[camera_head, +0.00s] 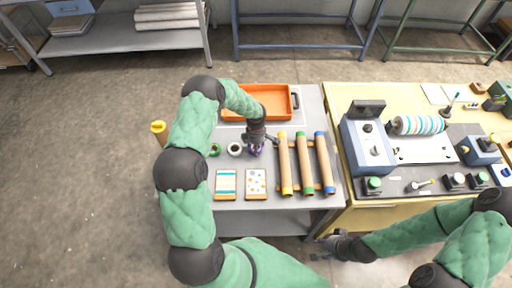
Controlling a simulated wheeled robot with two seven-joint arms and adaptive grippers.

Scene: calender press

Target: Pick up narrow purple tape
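A small purple tape roll (256,151) sits on the grey table, partly hidden under my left gripper (260,144). My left arm comes in from the left and reaches down over it. The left gripper's fingers are at the tape, but whether they are shut on it is too small and covered to tell. A white-and-dark roll (235,149) and a green roll (214,150) lie to the left of it. My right gripper (321,248) is low at the front, off the table's front edge, with its fingers apart and nothing between them.
An orange tray (291,104) stands behind. Cardboard tubes with coloured ends (305,165) lie on a wooden rack to the right. Two patterned cards (226,184) lie in front. The yellow table (405,215) at right carries a roller press (366,148) and small controls.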

